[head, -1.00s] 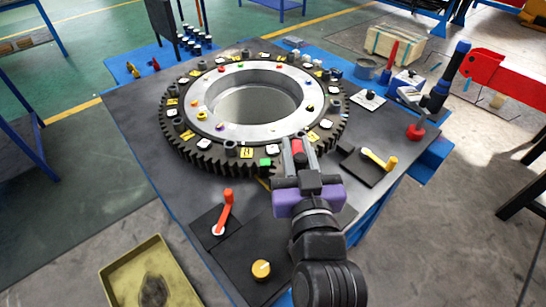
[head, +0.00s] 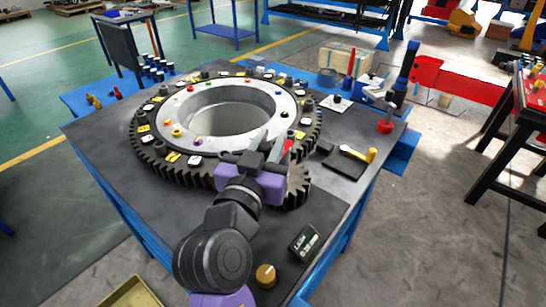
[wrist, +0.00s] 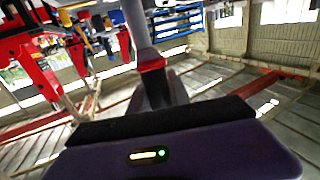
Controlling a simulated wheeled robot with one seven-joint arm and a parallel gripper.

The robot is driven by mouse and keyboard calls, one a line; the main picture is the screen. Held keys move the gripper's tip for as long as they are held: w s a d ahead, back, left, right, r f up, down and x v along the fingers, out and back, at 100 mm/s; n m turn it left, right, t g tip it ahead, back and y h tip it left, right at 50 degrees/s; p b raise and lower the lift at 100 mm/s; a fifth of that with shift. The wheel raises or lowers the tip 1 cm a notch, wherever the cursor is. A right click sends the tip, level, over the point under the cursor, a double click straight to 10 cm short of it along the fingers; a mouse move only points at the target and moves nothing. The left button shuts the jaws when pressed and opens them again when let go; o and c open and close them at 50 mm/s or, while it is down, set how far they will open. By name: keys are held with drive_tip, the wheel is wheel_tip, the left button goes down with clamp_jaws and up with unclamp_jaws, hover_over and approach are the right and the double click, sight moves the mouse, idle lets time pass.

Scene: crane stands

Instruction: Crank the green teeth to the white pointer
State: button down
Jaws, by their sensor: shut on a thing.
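My gripper (head: 278,148), with its purple body, is in the middle of the head view, over the near right edge of the big dark toothed ring (head: 165,163). It is shut on a red handle (head: 287,149). The red handle also shows between the fingers in the wrist view (wrist: 150,65). A small dark toothed gear (head: 298,190) shows just right of and below my gripper, partly covered by it. My arm hides part of the ring's front teeth. I cannot make out green teeth or a white pointer now.
An orange knob (head: 265,276) and a small dark display (head: 304,242) are near the table's front. A red-based post (head: 386,125) stands at the right corner. Several coloured studs sit on the ring's inner face.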

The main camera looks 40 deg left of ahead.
drive_tip(key=m+h+b, duration=0.1)
drive_tip(key=h+b, duration=0.1)
drive_tip(key=a+m+t+h+b, duration=0.1)
drive_tip(key=b, duration=0.1)
drive_tip(key=a+m+t+h+b, duration=0.1)
drive_tip(key=h+b, duration=0.1)
drive_tip(key=b, duration=0.1)
drive_tip(key=shift+f+m+h, duration=0.15)
drive_tip(key=shift+m+h, duration=0.15)
drive_tip(key=shift+m, duration=0.1)
drive_tip(key=shift+h, duration=0.3)
drive_tip(key=c, duration=1.2)
unclamp_jaws()
drive_tip(key=s+d, duration=0.1)
drive_tip(key=s, duration=0.6)
drive_tip(key=shift+s+b, duration=0.35)
drive_tip(key=shift+b, duration=0.05)
